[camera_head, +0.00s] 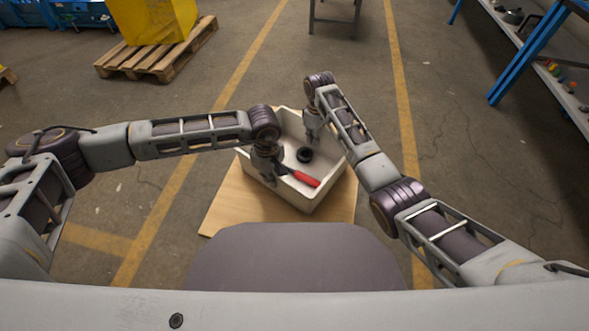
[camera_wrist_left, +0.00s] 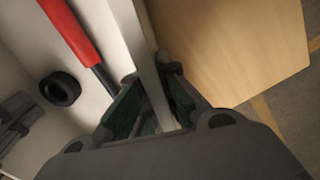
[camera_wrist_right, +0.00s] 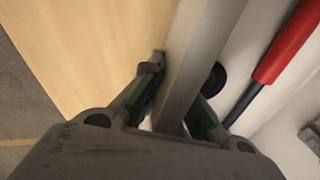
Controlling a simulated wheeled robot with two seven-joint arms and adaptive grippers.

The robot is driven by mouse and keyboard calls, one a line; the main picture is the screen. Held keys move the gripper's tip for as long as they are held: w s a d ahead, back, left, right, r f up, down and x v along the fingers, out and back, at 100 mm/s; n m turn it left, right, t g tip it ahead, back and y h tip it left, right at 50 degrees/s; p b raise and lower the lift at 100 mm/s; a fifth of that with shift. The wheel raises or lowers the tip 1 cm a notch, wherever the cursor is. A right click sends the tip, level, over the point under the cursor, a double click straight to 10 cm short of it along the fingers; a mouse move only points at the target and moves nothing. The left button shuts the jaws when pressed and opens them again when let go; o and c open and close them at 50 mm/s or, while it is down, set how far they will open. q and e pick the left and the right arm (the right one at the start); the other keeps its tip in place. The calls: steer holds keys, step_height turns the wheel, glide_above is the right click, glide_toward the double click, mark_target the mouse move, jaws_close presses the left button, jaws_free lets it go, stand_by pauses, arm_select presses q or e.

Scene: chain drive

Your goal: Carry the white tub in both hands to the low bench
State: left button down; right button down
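The white tub (camera_head: 311,199) is an open rectangular box in front of me, over a light wooden tabletop (camera_head: 229,207). Whether its underside touches the wood cannot be told. A red-handled tool (camera_head: 306,179) and a black ring (camera_head: 304,154) lie inside. My left gripper (camera_head: 268,177) has its fingers on both sides of the near-left wall, closed against it; the left wrist view shows the wall between the fingers (camera_wrist_left: 150,85). My right gripper (camera_head: 314,132) is at the opposite, far-right wall, its fingers (camera_wrist_right: 175,85) also closed on either side of the wall.
A grey metal low bench (camera_head: 334,20) stands ahead at the top, partly cut off. A yellow bin (camera_head: 152,20) on a wooden pallet (camera_head: 160,60) is far left. A blue-framed shelf (camera_head: 530,55) is at right. The floor between the tabletop and the bench looks clear.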

arm_select(q)
steer(key=c, duration=1.6)
jaws_free()
steer(key=shift+c, duration=0.2)
arm_select(e)
steer(key=c, duration=1.6)
jaws_free()
steer(key=shift+c, duration=0.2)
arm_select(q)
steer(key=shift+r, duration=6)
arm_select(e)
steer(key=shift+r, duration=6.05)
arm_select(q)
steer(key=shift+s, duration=0.15)
arm_select(e)
steer(key=shift+s+f, duration=0.1)
